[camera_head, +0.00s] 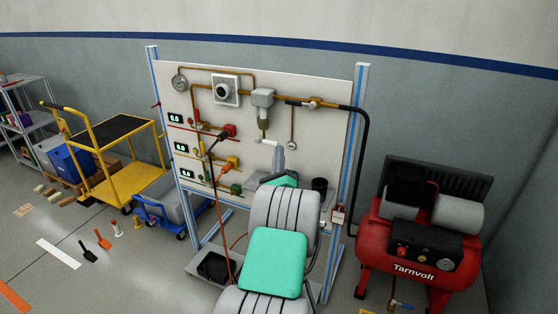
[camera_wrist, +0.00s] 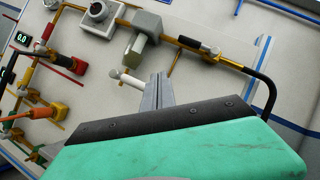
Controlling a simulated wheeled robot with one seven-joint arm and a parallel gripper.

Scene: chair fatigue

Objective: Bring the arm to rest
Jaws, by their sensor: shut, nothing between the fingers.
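My arm, with grey links and green pads, reaches up in front of the test panel (camera_head: 325,90) in the head view. My gripper (camera_head: 279,148) points at the panel, below the grey filter unit (camera_head: 263,97) with its olive bowl. In the wrist view my gripper (camera_wrist: 158,77) shows two grey fingers closed together, with nothing between them. A small white cylinder (camera_wrist: 128,80) lies just left of the fingertips in that view. I cannot tell whether they touch it. My green and black gripper body hides the lower part of the panel in the wrist view.
A pressure gauge (camera_head: 179,83), a white regulator (camera_head: 225,90) and brass pipes are on the panel. A black cup (camera_head: 320,185) stands right of my arm. A red compressor (camera_head: 420,235) is at right, a yellow cart (camera_head: 125,165) at left. Tools lie on the left floor.

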